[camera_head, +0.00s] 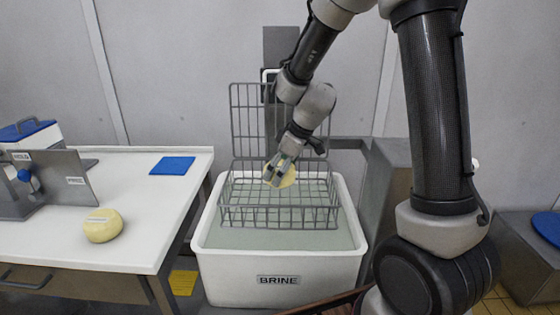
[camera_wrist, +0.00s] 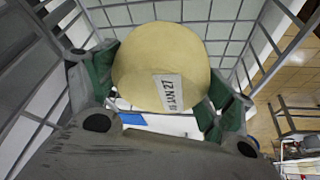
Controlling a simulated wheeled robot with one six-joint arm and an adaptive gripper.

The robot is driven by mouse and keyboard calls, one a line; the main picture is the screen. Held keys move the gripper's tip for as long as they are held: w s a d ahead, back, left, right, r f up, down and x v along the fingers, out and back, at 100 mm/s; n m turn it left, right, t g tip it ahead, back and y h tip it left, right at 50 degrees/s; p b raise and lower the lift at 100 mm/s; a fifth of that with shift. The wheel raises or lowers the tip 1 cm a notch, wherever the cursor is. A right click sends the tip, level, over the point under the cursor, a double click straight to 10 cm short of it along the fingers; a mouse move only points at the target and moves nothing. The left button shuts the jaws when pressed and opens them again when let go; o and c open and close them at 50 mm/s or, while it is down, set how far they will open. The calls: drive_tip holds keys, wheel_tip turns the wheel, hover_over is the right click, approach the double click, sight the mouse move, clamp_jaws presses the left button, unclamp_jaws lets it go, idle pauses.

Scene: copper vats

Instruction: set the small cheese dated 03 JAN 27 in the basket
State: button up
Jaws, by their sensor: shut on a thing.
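My gripper (camera_head: 279,171) is shut on a small round pale-yellow cheese (camera_wrist: 160,60), with a green finger pad on each side of it. A white label on this cheese reads "JAN 27" in the wrist view; the day digits are not clear. In the head view the held cheese (camera_head: 289,179) is within the outline of the grey wire basket (camera_head: 280,208); I cannot tell how far it is above the basket's floor. The basket sits in a white tub marked BRINE (camera_head: 278,280). Another yellow cheese (camera_head: 103,226) with a pale label lies on the white table.
The white table (camera_head: 150,215) on the left holds a blue cloth or mat (camera_head: 172,165), a grey stand (camera_head: 60,180) with small signs and a blue-lidded box (camera_head: 28,135). A tall wire panel (camera_head: 247,120) rises behind the basket. Grey metal (camera_head: 395,180) stands right of the tub.

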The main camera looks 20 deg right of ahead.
drive_tip(key=shift+f, duration=2.6)
drive_tip(key=shift+f, duration=0.8)
drive_tip(key=o, duration=1.3)
drive_tip(key=shift+c, duration=0.2)
drive_tip(key=shift+r, duration=3.5)
